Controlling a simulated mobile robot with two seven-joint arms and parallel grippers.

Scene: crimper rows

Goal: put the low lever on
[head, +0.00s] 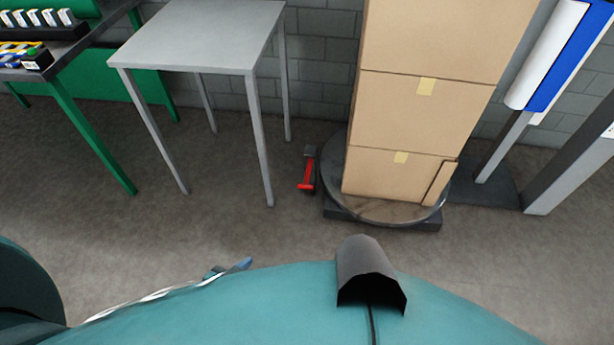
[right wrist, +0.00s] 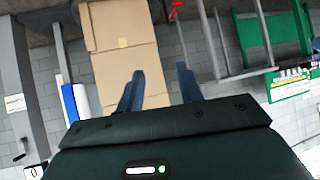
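The low lever (head: 307,172) is a red handle on a small dark mount, down by the floor at the left side of the round turntable (head: 385,212). Its red part points toward me, with a short crosspiece at the near end. In the right wrist view a bit of red lever (right wrist: 176,8) shows at the top edge. My left gripper (head: 230,268) shows only as small tips beyond my teal body, well short of the lever; its opening is unclear. My right gripper (right wrist: 160,88) is open and empty, its two bluish fingers apart; it is not seen in the head view.
Stacked cardboard boxes (head: 420,110) stand on the turntable. A grey table (head: 205,35) stands left of the lever, its front leg near it. A green-legged bench (head: 85,120) is farther left. A wrapper column with a film roll (head: 545,55) stands right. Open floor lies before the lever.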

